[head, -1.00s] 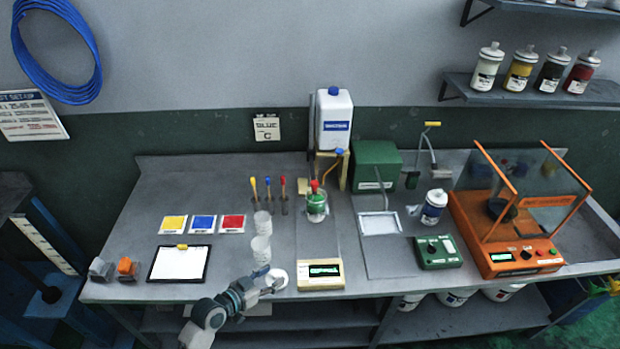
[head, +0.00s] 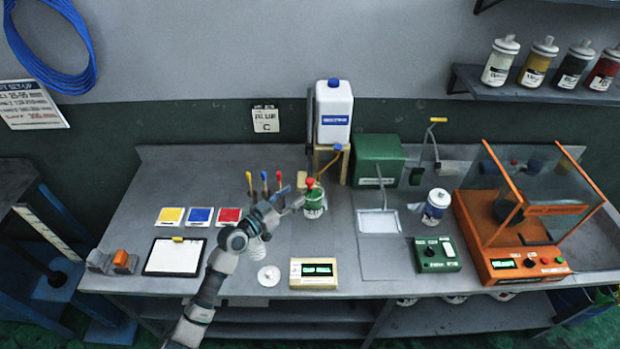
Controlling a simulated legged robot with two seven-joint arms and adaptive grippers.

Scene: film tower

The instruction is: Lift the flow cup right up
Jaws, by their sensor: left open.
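The flow cup (head: 310,184) shows as a small red-topped piece standing in a container of green paint (head: 314,206) in the middle of the bench. How far it sits down in the paint cannot be made out. My left arm reaches in from the front, and my left gripper (head: 299,202) is open just left of the red top and the container. The fingers are small and partly blurred, so I cannot tell whether they touch it. My right gripper is not in view.
White cups (head: 258,247) stand partly hidden behind my arm. A white disc (head: 269,275) and a scale with a green display (head: 313,272) lie in front. Coloured stirrers (head: 265,186) stand behind the gripper. A white jug (head: 333,112) stands at the back.

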